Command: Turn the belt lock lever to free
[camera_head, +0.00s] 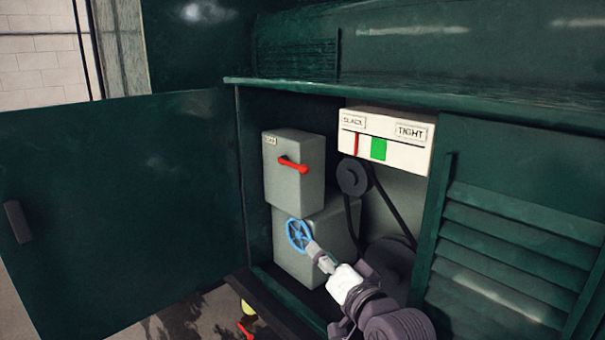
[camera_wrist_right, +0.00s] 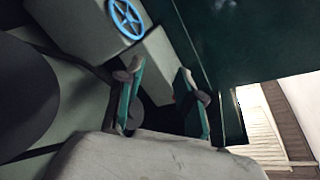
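The red lever (camera_head: 293,163) is on the front of a grey box (camera_head: 310,148) inside the open cabinet. It lies nearly level, sloping slightly down to the right. A small label at the box's upper left is too small to read surely. Below is a blue handwheel (camera_head: 299,235), also in the right wrist view (camera_wrist_right: 127,18). My right gripper (camera_head: 318,252) is just right of and below the wheel, below the lever. In the wrist view its fingers (camera_wrist_right: 161,95) stand apart with nothing between them; the wheel is beyond them. My left gripper is not in view.
A gauge (camera_head: 395,158) marked SLACK and TIGHT has a red mark near the slack end and a green block. Pulleys and a belt (camera_head: 396,208) lie right of the boxes. The green door (camera_head: 120,200) stands open left; a louvred panel (camera_head: 510,240) borders the right.

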